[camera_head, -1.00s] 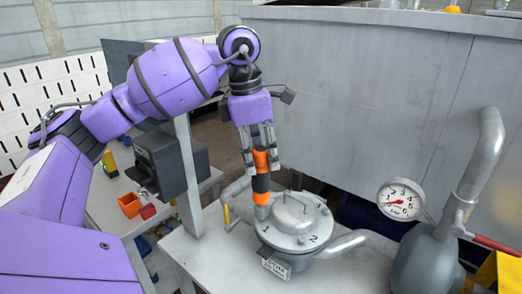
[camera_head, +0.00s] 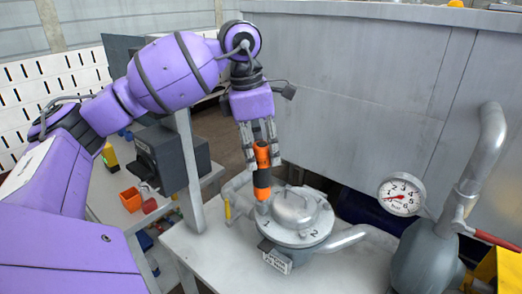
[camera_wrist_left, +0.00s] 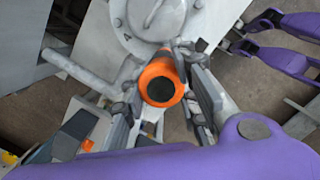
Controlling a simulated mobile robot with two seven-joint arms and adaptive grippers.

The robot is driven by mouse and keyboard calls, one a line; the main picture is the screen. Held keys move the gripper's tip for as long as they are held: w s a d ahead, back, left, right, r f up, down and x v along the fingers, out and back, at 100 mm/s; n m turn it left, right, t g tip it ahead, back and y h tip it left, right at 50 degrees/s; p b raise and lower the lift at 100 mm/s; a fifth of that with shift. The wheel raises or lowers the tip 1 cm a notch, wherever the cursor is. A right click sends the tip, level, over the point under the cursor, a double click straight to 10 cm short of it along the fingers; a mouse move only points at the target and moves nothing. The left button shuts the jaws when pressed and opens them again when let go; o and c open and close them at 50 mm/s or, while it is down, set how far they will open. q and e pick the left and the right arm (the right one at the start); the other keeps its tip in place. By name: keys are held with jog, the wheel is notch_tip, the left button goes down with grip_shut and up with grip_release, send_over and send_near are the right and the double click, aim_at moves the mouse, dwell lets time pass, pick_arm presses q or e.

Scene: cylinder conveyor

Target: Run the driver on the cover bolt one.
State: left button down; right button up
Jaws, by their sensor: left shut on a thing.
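My left gripper (camera_head: 260,148) is shut on the driver (camera_head: 262,180), an orange and black tool held upright. The driver also shows end-on in the left wrist view (camera_wrist_left: 161,85), between the fingers. Its lower orange end meets the rim of the round grey cover (camera_head: 297,222) at the cover's left side, close to the mark 1. The bolt under it is hidden by the driver. A mark 2 stands at the cover's front right.
A pressure gauge (camera_head: 401,195) and a grey vessel (camera_head: 428,262) with a red-handled valve stand at the right. A pipe (camera_head: 345,240) joins the cover's housing. An orange bin (camera_head: 131,199) sits on a shelf at the left. A tall grey panel (camera_head: 360,95) stands behind.

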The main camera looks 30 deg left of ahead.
jog(key=shift+w+a+r, duration=0.2)
jog(key=shift+w+a, duration=0.05)
jog(key=shift+a, duration=0.05)
